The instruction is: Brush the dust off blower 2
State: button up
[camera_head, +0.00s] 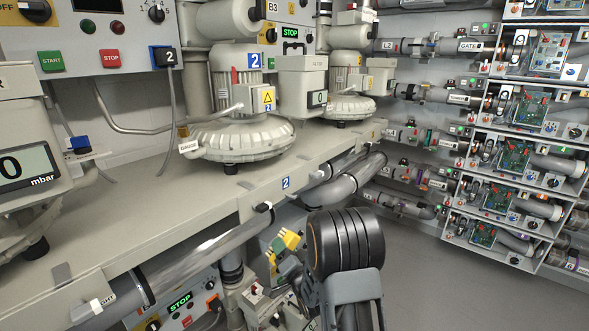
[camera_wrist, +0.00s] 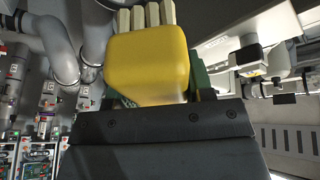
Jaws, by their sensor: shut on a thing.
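Blower 2 (camera_head: 238,118) stands on the grey bench, a ribbed cream motor on a round finned housing, with a blue "2" label. I cannot make out dust on it from here. My gripper (camera_head: 284,252) is below the bench's front edge, apart from the blower. It is shut on a yellow brush (camera_wrist: 148,65), a yellow block with pale bristle tufts at its far end. The brush also shows small in the head view (camera_head: 291,239). Green parts show on both sides of the block in the wrist view; the grip itself is partly hidden.
The bench (camera_head: 130,222) has pipes along its front, close to my arm. A second blower (camera_head: 350,100) stands behind on the right. A pressure gauge box (camera_head: 25,165) stands at left. A rack of circuit boards (camera_head: 515,150) is at right. The floor (camera_head: 450,275) is clear.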

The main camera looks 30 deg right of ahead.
jog(key=d+r+n+y, duration=0.1)
jog(key=r, duration=0.2)
jog(key=d+r+n, duration=0.1)
jog(key=r, duration=0.3)
jog(key=w+d+r+n+y, duration=0.1)
jog(key=d+r+n, duration=0.1)
jog(key=r, duration=0.2)
jog(key=shift+r+y, duration=0.2)
jog(key=shift+y, duration=0.1)
notch_tip(320, 180, up, 9)
jog(key=d+n+y, duration=0.1)
jog(key=n+y, duration=0.1)
jog(key=n, duration=0.2)
jog(key=n+y, duration=0.1)
jog(key=n, duration=0.3)
send_near(271, 149)
jog(key=s+r, duration=0.3)
jog(key=r, duration=0.1)
jog(key=shift+w+a+f+n+y+p, duration=0.1)
jog(key=shift+w+a+f+n+p, duration=0.2)
jog(key=shift+w+n, duration=0.6)
jog(key=shift+w+a+f+n+y+p, duration=0.15)
jog(key=shift+w+f+n+p, duration=0.25)
jog(key=shift+w, duration=0.95)
jog(key=shift+w+a+f+n+y+p, duration=0.1)
jog(key=shift+w+a+f+n+p, duration=0.2)
jog(key=shift+w+n, duration=0.65)
jog(key=shift+w+a+m, duration=0.2)
jog(key=shift+w+m, duration=0.05)
jog(key=shift+w, duration=1.05)
